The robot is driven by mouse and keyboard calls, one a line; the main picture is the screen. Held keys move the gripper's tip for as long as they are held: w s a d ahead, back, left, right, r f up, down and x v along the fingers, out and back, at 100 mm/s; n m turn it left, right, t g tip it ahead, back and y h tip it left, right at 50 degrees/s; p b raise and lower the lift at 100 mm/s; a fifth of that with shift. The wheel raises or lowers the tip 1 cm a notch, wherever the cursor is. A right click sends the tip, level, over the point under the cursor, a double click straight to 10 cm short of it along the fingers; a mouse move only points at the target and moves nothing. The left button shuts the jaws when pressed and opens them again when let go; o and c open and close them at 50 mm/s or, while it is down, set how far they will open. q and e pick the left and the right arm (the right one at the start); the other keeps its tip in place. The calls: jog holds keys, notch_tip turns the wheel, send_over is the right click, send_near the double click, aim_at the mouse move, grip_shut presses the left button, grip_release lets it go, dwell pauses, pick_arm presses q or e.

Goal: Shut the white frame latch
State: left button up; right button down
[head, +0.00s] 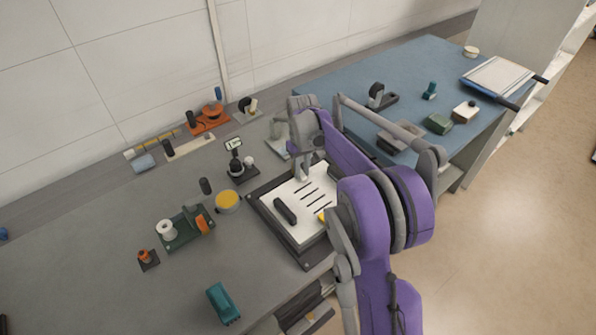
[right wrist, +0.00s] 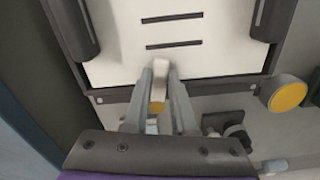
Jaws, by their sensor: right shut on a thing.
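A white slotted panel in a dark frame (head: 262,208) lies on the grey bench in the head view. My right gripper (head: 306,174) is at the far edge of this panel. In the right wrist view the gripper (right wrist: 159,78) is shut on a small white latch (right wrist: 160,67) at the middle of the dark frame edge (right wrist: 225,86). An orange-yellow patch shows between the fingers below it. How far the latch is turned I cannot tell. In the head view the latch is hidden by my gripper and arm. My left gripper is not in view.
A yellow-topped round tin (head: 228,200), a green spool holder (head: 188,232) and a teal block (head: 223,303) stand left of the frame. A dark stand with a small display (head: 238,165) is close behind it. A blue table (head: 330,90) with several tools lies beyond.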

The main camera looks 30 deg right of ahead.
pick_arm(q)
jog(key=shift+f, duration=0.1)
pick_arm(e)
jog(key=shift+d+n, duration=0.45)
jog(key=shift+n, duration=0.65)
jog(key=c, duration=0.7)
grip_release()
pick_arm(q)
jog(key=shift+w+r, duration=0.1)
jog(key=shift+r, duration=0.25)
pick_arm(e)
notch_tip(320, 180, up, 11)
jog(key=shift+f, duration=0.1)
